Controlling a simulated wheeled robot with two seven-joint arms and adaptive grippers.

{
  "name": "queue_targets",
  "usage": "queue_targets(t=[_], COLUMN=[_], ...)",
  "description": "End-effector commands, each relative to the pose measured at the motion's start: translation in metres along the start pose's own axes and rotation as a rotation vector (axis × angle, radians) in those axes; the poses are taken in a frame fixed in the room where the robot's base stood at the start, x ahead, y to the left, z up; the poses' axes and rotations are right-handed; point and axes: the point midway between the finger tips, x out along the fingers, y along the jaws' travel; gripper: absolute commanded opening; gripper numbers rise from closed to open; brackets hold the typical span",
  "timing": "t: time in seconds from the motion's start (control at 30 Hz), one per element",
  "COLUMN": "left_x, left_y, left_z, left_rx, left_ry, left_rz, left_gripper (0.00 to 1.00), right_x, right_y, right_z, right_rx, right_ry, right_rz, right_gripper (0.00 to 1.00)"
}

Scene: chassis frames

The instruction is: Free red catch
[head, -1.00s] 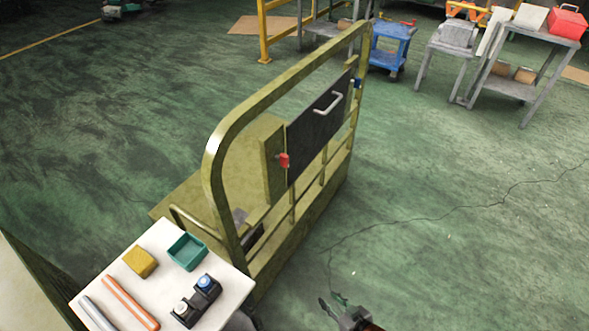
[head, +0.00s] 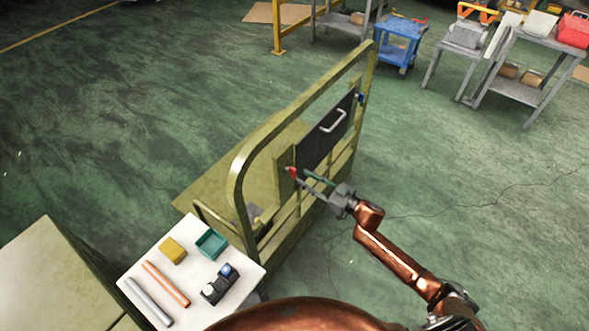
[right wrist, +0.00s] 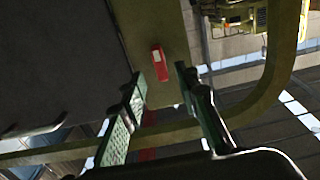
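The red catch (head: 292,171) is a small red block on the olive plate beside the dark panel (head: 325,132), which has a pale handle (head: 333,120). My right gripper (head: 305,178) reaches in from the right, its fingertips close to the catch. In the right wrist view the catch (right wrist: 160,63) shows between and just ahead of the two spread fingertips (right wrist: 160,77), with a gap visible on each side. The gripper is open and empty. Whether a fingertip touches the catch is not clear. My left gripper is not in view.
The olive tubular frame (head: 238,172) arches around the panel. A white-topped table (head: 195,290) at front left holds a yellow block, a teal tray, rods and a button box. A blue cart (head: 398,45) and grey tables stand at the back. The floor right of the frame is clear.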

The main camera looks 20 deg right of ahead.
Motion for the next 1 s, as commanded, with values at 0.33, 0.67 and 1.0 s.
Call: queue_targets(t=[0.33, 0.67, 1.0], left_x=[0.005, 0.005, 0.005], left_y=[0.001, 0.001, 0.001], left_z=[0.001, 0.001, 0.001], left_rx=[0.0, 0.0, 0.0], left_ry=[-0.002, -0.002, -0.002], left_rz=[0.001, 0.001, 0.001], left_gripper=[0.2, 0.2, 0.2], right_x=[0.051, 0.058, 0.058], right_y=[0.0, 0.001, 0.001], right_z=[0.001, 0.0, 0.0], right_rx=[0.0, -0.001, -0.001], right_ry=[0.001, 0.0, 0.0], right_rz=[0.002, 0.004, 0.004], right_gripper=[0.29, 0.29, 0.11])
